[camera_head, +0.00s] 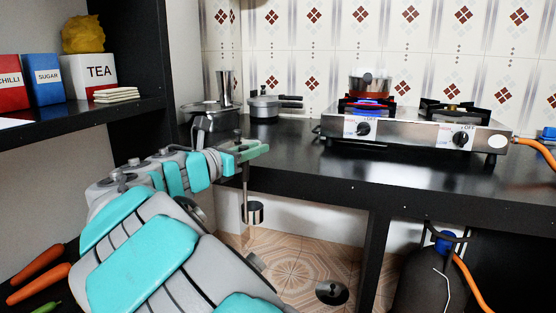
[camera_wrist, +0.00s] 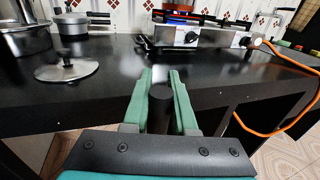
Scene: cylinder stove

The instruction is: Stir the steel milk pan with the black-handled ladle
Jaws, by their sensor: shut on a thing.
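My gripper (camera_head: 250,152) is shut on the black handle (camera_wrist: 160,95) of the ladle, which shows between the green fingers in the wrist view. In the head view the ladle hangs down from the fingers, its steel bowl (camera_head: 252,213) in front of the counter's edge and below its top. A small steel pan (camera_head: 370,82), which looks like the milk pan, sits on the stove's left burner over a blue flame. It is far right of and behind my gripper, apart from the ladle. Its contents cannot be seen.
The two-burner stove (camera_head: 415,134) stands at the back of the black counter (camera_head: 330,165); its right burner is empty. A grey saucepan (camera_head: 278,106), a steel pot (camera_head: 196,107) and a lid (camera_wrist: 67,69) are at the left. An orange hose (camera_head: 537,148) runs at right. The counter front is clear.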

